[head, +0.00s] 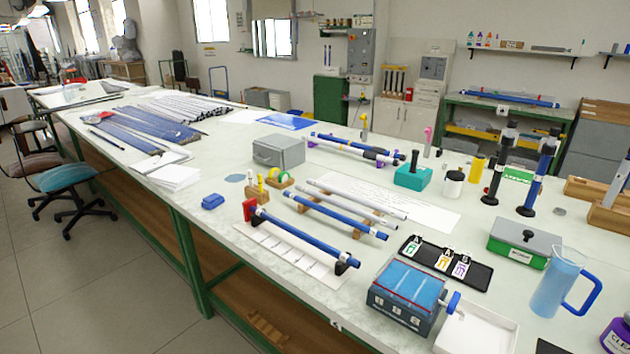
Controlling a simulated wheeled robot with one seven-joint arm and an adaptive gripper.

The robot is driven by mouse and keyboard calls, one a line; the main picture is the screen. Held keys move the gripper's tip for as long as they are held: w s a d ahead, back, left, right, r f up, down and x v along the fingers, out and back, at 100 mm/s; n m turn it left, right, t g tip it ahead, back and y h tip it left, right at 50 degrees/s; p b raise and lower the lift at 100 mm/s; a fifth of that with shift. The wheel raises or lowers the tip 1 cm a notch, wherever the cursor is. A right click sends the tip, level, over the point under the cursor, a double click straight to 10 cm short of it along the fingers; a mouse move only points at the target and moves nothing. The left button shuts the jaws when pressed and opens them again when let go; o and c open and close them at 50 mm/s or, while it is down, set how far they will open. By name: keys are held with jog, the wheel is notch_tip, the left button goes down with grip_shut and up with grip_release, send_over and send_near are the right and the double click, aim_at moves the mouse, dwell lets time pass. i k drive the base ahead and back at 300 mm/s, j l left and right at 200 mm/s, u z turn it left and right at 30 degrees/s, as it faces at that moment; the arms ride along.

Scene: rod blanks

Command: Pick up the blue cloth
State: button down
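A small folded blue cloth (213,201) lies on the pale worktop (200,225), near its front left edge in the head view. It is a compact blue bundle resting flat, with nothing on top of it and bare worktop around it. My gripper is not in this view.
White papers (173,176) lie to the cloth's left. A blue case (405,295) and jug (558,284) stand front right. Floor in front is clear.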

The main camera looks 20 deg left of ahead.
aim_at(210, 202)
jog(key=u, duration=1.35)
jog(key=i+j+z, duration=0.1)
jog(key=i+j, duration=0.45)
jog(key=i, duration=0.3)
jog(key=i+j+z, duration=0.1)
jog(key=i+j, duration=0.55)
jog(key=i, duration=0.2)
jog(key=i+j+z, duration=0.1)
jog(key=i+j, duration=0.6)
jog(key=i, duration=0.1)
